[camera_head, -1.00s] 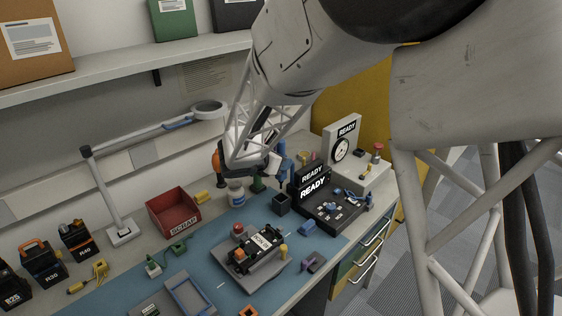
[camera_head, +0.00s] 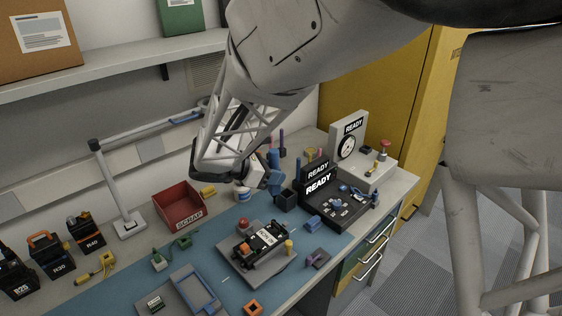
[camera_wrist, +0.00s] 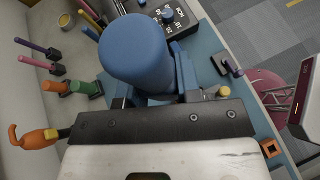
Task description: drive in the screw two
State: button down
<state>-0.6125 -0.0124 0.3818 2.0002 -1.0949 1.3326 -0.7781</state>
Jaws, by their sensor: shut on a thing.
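A small radio (camera_head: 258,243) with a white label lies in a dark holder on a grey plate (camera_head: 240,262) on the blue mat. An orange-red knob and a yellow post stand beside it. Screw two cannot be made out. My gripper (camera_head: 268,180) is at the back of the bench, behind and above the radio, apart from it. It is shut on a thick blue tool handle (camera_wrist: 137,50), which fills the upper middle of the wrist view. The tool's lower end is hidden. In the head view the handle (camera_head: 274,160) shows beside the fingers.
Orange, green, pink and purple-handled tools (camera_wrist: 85,88) stand close by my gripper. A dark READY unit (camera_head: 330,205) stands to the right, a gauge station (camera_head: 350,150) behind it.

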aim_at(271, 194)
jog(key=shift+s+a+r+m+g, duration=0.15)
jog(key=shift+s+m+g, duration=0.15)
jog(key=shift+s, duration=0.45)
jog(key=shift+f, duration=2.65)
jog(key=shift+f, duration=0.8)
dwell(2.5)
jog(key=shift+r, duration=0.2)
jog(key=shift+r, duration=2.45)
